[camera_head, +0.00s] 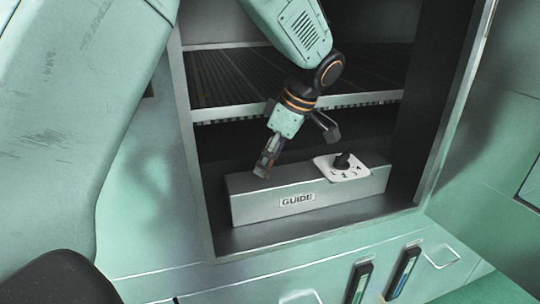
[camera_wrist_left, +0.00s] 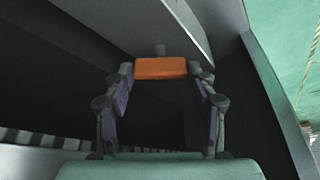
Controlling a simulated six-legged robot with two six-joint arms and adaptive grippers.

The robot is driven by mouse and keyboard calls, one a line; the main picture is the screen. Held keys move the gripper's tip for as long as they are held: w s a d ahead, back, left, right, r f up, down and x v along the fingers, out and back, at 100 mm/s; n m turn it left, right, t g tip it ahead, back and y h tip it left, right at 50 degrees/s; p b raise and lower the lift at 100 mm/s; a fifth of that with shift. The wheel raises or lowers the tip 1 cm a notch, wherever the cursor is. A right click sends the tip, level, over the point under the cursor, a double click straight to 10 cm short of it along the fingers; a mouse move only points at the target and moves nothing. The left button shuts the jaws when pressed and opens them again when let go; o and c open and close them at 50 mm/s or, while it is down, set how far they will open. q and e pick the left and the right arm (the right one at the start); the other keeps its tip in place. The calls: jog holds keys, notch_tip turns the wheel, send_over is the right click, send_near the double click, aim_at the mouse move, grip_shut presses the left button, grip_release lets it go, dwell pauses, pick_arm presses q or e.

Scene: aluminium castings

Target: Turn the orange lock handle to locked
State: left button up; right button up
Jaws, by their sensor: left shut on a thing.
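The orange lock handle (camera_wrist_left: 160,68) shows in the left wrist view as a short flat bar between the two fingers. In the head view it is mostly hidden by the fingers. My left gripper (camera_head: 264,169) reaches down into the open compartment, at the left end of the grey block marked GUIDE (camera_head: 258,207). It also shows in the left wrist view (camera_wrist_left: 161,80), its fingers shut on the orange handle from both sides. Which way the handle points relative to locked cannot be told. My right gripper is not in view.
A slatted shelf (camera_head: 225,82) crosses the compartment above. The compartment's right wall (camera_head: 455,115) stands close by.

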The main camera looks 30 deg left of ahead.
pick_arm(q)
jog(key=shift+s+m, duration=0.1)
jog(key=shift+m, duration=0.2)
jog(key=shift+m+t+p, duration=0.3)
jog(key=shift+m+p, duration=0.1)
jog(key=shift+m, duration=0.2)
jog(key=m+t, duration=0.1)
jog(key=m, duration=0.1)
jog(key=shift+s+m+p, duration=0.15)
jog(key=shift+m+p, duration=0.15)
jog(key=m+t, duration=0.1)
jog(key=m, duration=0.1)
jog(key=shift+m+h, duration=0.3)
jog(key=shift+s+a+m+t+h, duration=0.1)
jog(key=shift+m+t+h, duration=0.3)
jog(key=shift+m, duration=1.2)
jog(key=o, duration=1.2)
jog(key=shift+f, duration=0.1)
jog(key=shift+c, duration=0.2)
